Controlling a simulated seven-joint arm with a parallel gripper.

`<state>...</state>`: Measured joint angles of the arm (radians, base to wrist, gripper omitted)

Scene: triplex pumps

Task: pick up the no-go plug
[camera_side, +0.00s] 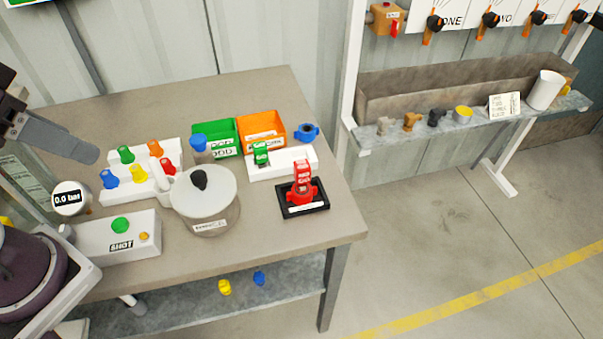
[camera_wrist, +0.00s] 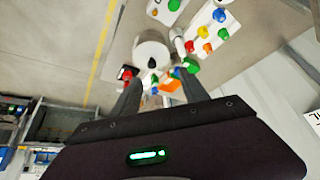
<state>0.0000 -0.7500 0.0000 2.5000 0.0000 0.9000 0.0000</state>
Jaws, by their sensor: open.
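A red labelled plug (camera_side: 302,184), which looks like the no-go plug, stands upright on a small black base (camera_side: 318,205) near the table's right edge. A green labelled plug (camera_side: 261,154) stands in a white holder (camera_side: 297,169) just behind it. In the wrist view the red plug (camera_wrist: 127,73) shows small, beside the left finger. My gripper (camera_wrist: 158,82) is open, with nothing visible between its fingers. In the side view part of my arm shows at the left edge, well away from the red plug. The labels are too small to read surely.
A lidded pot (camera_side: 205,205) stands left of the red plug. Green (camera_side: 217,140) and orange (camera_side: 262,135) bins and a blue ring (camera_side: 305,132) are behind. A white rack (camera_side: 140,187) with coloured knobs and a white button box (camera_side: 118,235) are at left. Bare table lies in front of the base.

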